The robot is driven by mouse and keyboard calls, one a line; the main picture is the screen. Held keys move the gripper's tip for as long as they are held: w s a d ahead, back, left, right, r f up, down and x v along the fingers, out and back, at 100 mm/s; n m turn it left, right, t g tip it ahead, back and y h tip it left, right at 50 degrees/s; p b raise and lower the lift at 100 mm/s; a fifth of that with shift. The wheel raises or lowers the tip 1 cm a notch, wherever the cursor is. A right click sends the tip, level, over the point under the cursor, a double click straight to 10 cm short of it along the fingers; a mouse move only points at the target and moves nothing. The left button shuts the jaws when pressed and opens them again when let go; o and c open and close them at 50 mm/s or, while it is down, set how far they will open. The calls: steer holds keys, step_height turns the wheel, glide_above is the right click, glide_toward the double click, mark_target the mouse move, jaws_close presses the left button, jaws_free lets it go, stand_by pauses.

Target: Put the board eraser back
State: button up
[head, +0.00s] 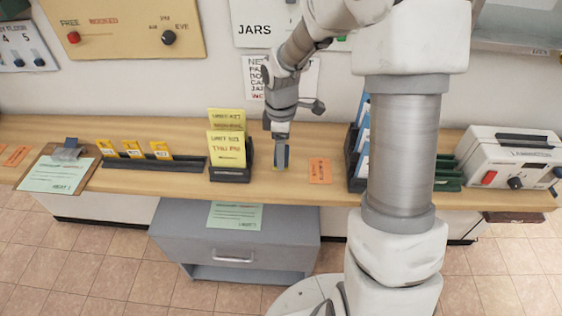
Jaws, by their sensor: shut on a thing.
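My gripper (281,143) points down over the wooden counter (300,135), between the yellow card holder and an orange slip. It is shut on a small, narrow blue-grey and tan thing, which looks like the board eraser (281,162). The eraser is upright, close to or on the counter; I cannot tell whether it touches the wood. The fingers hide its upper part.
A black holder (232,176) with yellow cards stands just left, and an orange slip (320,170) lies just right. A black rack (153,163) holds yellow tags further left. Blue folders (362,150) stand right, partly behind my arm. A grey drawer unit (235,240) is below.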

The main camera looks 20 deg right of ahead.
step_height(320, 180, down, 4)
steer(key=shift+a+f, duration=0.1)
steer(key=o, duration=1.4)
step_height(320, 180, up, 12)
steer(key=shift+r+p, duration=0.15)
steer(key=shift+p, duration=0.4)
steer(key=s+r+m+t, duration=0.2)
steer(key=s+r+m, duration=0.2)
steer(key=s, duration=0.2)
steer(key=s+r+m+t, duration=0.1)
steer(key=s+r+m, duration=0.4)
steer(key=s, duration=0.2)
steer(key=s+r+m+t, duration=0.2)
steer(key=s+r+m, duration=0.3)
steer(key=s, duration=0.2)
steer(key=shift+s+t, duration=0.15)
steer(key=shift+t, duration=0.15)
